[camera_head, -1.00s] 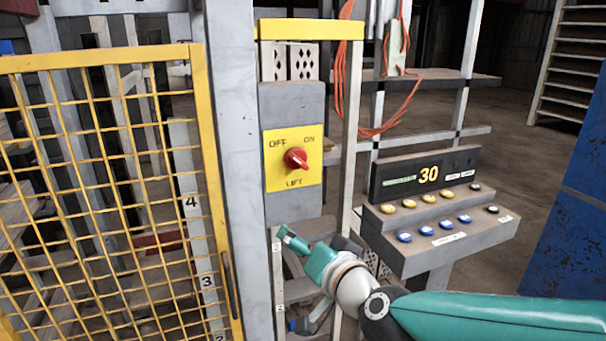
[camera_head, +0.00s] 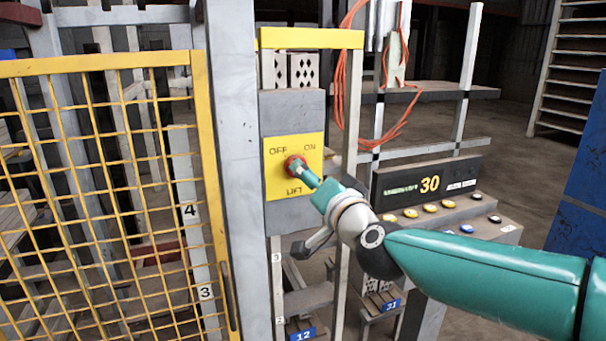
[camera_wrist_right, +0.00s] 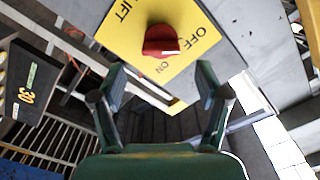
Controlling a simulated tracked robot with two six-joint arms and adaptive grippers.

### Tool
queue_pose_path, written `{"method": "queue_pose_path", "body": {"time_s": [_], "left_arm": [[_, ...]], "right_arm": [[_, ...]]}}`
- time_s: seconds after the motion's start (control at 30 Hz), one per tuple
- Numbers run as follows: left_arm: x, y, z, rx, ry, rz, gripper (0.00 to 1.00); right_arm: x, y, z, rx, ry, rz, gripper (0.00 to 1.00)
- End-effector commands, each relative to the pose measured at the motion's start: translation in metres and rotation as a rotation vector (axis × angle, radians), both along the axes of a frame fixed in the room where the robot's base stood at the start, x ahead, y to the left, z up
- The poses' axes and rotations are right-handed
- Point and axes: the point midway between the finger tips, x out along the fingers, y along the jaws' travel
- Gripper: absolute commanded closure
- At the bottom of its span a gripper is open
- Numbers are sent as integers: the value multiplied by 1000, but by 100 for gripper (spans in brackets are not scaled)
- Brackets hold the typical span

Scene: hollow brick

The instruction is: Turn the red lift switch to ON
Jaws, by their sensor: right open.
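The red lift switch (camera_head: 295,163) is a round knob on a yellow plate (camera_head: 277,187) marked OFF, ON and LIFT, fixed to a grey box on a post. In the head view my right gripper (camera_head: 306,177) covers part of the knob, so its pointing direction is hidden there. In the right wrist view the red knob (camera_wrist_right: 161,40) is beyond the gripper's fingertips, roughly centred between them. My right gripper (camera_wrist_right: 162,80) is open, its two green fingers spread apart with nothing between them. Contact with the knob is not visible. My left gripper is not in view.
A yellow mesh gate (camera_head: 110,200) stands left of the post. A grey console (camera_head: 430,200) with a display reading 30 and coloured buttons stands at the right, partly behind my right arm. Orange cables (camera_head: 345,80) hang behind the switch post.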

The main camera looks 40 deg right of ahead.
Motion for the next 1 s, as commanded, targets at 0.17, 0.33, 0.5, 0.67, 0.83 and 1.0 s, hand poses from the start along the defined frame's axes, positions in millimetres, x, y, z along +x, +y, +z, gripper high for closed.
{"method": "queue_pose_path", "body": {"time_s": [0.17,0.33,0.5,0.67,0.83,1.0], "left_arm": [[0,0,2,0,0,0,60],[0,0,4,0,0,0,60],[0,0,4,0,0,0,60],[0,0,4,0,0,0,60],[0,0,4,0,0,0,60],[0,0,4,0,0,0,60]], "right_arm": [[31,-7,0,-1,3,0,25],[46,-11,1,-2,0,0,25],[50,-12,0,0,0,0,25],[50,-12,0,0,0,0,25],[50,-12,0,-1,0,0,47],[50,-12,0,-1,0,0,75]]}}
